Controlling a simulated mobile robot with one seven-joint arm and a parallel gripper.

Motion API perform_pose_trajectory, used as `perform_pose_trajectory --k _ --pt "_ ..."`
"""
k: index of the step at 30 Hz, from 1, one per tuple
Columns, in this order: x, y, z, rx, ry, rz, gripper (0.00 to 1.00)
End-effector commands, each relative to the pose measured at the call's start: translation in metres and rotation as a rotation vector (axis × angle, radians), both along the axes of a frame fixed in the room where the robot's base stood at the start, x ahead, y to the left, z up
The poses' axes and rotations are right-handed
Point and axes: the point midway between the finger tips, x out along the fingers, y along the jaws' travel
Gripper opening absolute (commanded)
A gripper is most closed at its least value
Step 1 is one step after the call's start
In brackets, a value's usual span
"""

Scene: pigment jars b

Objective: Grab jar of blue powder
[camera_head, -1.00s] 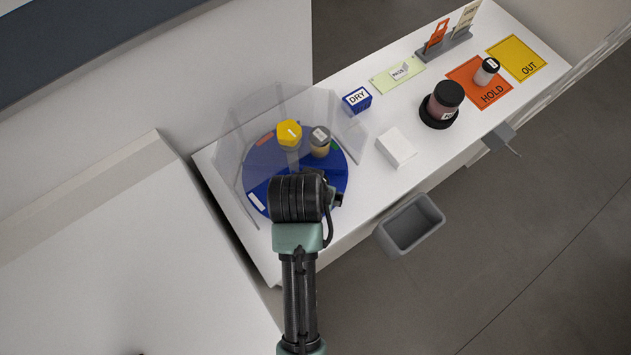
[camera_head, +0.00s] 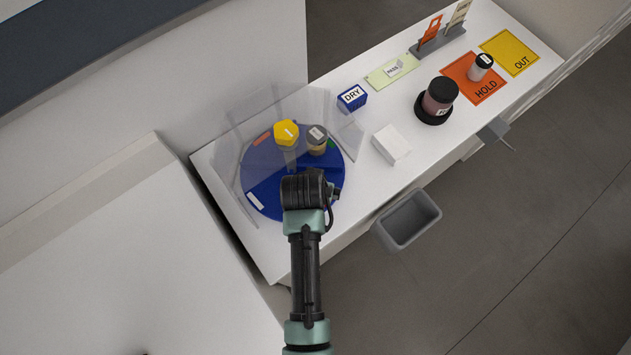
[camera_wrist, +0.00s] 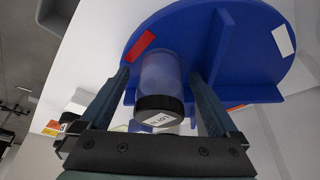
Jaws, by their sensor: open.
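A jar with a black lid and a white label (camera_wrist: 158,92) stands on the blue divided turntable (camera_wrist: 192,28) in the wrist view. Its body looks pale grey-blue. My gripper (camera_wrist: 160,77) is open, with one finger on each side of this jar; I cannot tell whether either finger touches it. In the head view my arm reaches over the front of the turntable (camera_head: 262,180) and hides the gripper and this jar. A yellow-lidded jar (camera_head: 286,133) and a grey-lidded jar with tan contents (camera_head: 317,139) stand at the turntable's back.
Clear panels (camera_head: 225,165) surround the turntable's back and sides. To the right are a blue DRY box (camera_head: 352,97), a white block (camera_head: 391,143), a dark jar (camera_head: 440,97) on a black base and a small jar (camera_head: 480,67) on the HOLD mat. A grey bin (camera_head: 409,219) hangs in front.

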Motion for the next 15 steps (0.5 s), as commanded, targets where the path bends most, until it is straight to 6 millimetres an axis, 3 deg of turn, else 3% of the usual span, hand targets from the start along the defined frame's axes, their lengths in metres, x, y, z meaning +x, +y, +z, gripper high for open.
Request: perform_pose_trajectory --k 3,15 --pt "0.0 0.0001 0.0002 0.0 0.0 0.0 0.94" --pt "-0.0001 0.0001 0.0004 0.0 0.0 0.0 0.22"
